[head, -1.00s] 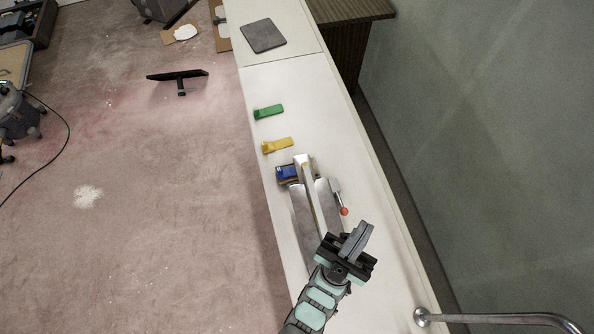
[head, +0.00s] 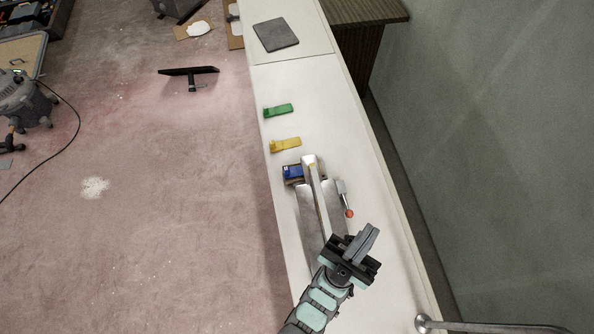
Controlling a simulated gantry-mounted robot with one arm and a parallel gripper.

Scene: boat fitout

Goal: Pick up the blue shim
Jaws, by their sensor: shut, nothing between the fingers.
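The blue shim (head: 292,172) sits near the left edge of the white counter, at the far end of a metal clamp-like device (head: 317,200). The device's metal end stands against or over the shim's right side, so part of the shim is hidden. My gripper (head: 368,240) is shut and empty above the counter, to the lower right of the blue shim and clear of it. It is close to the near end of the metal device in the picture; I cannot tell its height above the counter.
A yellow shim (head: 285,145) and a green shim (head: 278,110) lie farther along the white counter (head: 310,90). A dark grey pad (head: 276,34) lies at the far end. A red-tipped lever (head: 346,205) sticks out right of the device. A metal rail (head: 480,325) is at lower right.

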